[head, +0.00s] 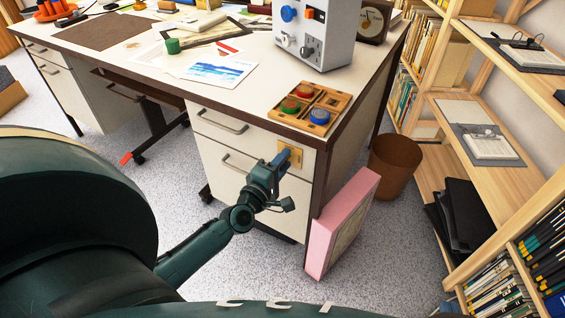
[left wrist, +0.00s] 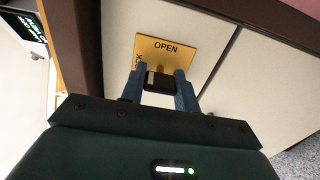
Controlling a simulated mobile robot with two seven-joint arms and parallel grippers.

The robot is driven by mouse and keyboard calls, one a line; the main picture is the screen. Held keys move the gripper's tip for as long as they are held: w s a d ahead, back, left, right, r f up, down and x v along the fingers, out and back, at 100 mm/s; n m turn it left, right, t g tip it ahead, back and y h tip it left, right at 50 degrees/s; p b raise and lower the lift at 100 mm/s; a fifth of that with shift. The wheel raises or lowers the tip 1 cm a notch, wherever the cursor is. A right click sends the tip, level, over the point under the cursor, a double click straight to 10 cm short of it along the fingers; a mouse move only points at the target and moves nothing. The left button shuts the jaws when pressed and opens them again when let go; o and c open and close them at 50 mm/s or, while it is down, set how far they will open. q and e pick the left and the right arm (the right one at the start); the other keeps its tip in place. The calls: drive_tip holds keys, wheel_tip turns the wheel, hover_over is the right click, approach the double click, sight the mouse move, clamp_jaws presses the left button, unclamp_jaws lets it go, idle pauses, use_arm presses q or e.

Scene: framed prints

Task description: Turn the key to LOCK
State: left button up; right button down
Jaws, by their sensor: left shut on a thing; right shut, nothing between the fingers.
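A brass lock plate (head: 291,156) is on the front of the white drawer unit, near its right edge. In the left wrist view the plate (left wrist: 168,50) reads OPEN along one edge, with letters ending in "CK" partly hidden at its left. My left gripper (head: 281,160) is at the plate and shut on the key. The key's dark head (left wrist: 160,81) shows between the two blue fingers, and its brass shaft meets the plate. The key's exact angle is hard to tell. My right gripper is not in view.
The desk top (head: 236,89) overhangs above the lock. A pink framed box (head: 342,222) leans at the desk's right side, close to my left gripper. A brown bin (head: 394,167) and a wooden shelf (head: 480,180) stand further right. Speckled floor lies clear in front.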

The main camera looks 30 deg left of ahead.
use_arm(q)
drive_tip(key=o, duration=1)
drive_tip(key=s, duration=1.3)
drive_tip(key=shift+s+d+p, duration=0.1)
drive_tip(key=shift+d+p, duration=0.2)
drive_tip(key=shift+p, duration=0.1)
use_arm(e)
drive_tip(key=shift+s+g, duration=0.25)
drive_tip(key=shift+g, duration=0.05)
use_arm(q)
drive_tip(key=shift+r, duration=0.1)
